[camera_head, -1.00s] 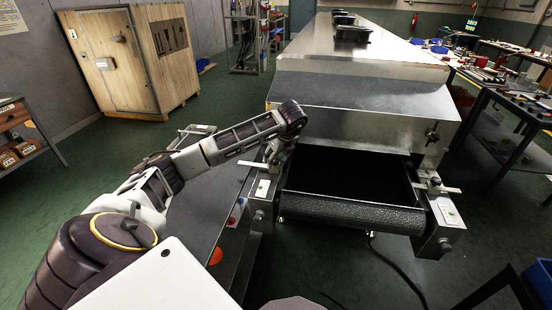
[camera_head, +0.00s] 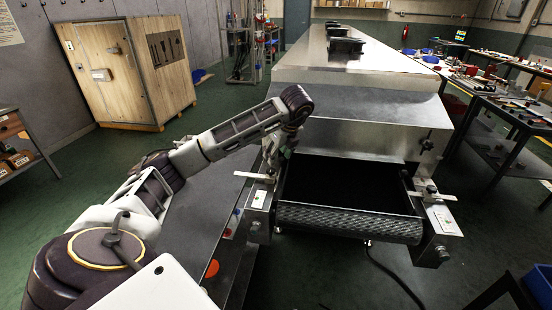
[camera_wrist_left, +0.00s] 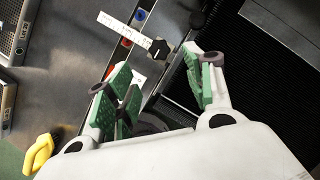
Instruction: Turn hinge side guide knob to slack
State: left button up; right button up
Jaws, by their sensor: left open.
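The tunnel dryer (camera_head: 375,120) stands ahead with its dark belt (camera_head: 345,185) and textured front roller (camera_head: 350,222). On its left rail a pale guide bar (camera_head: 254,177) carries a small knob; the wrist view shows a black lobed knob (camera_wrist_left: 159,50) at the end of the scale-like bar (camera_wrist_left: 122,27). A similar guide bar (camera_head: 432,196) sits on the right rail. My left gripper (camera_head: 287,152) is above the left rail, pointing down; in the left wrist view its green-padded fingers (camera_wrist_left: 160,90) are apart and empty, with the knob beyond their tips. My right gripper is not in view.
A red knob (camera_wrist_left: 126,42) and a blue knob (camera_wrist_left: 140,14) lie near the bar in the wrist view. A wooden crate (camera_head: 125,75) stands at the back left. Benches with tools (camera_head: 510,110) stand at the right. Green floor is free between.

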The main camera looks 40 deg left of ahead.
pick_arm(q)
jog(key=shift+v, duration=1.3)
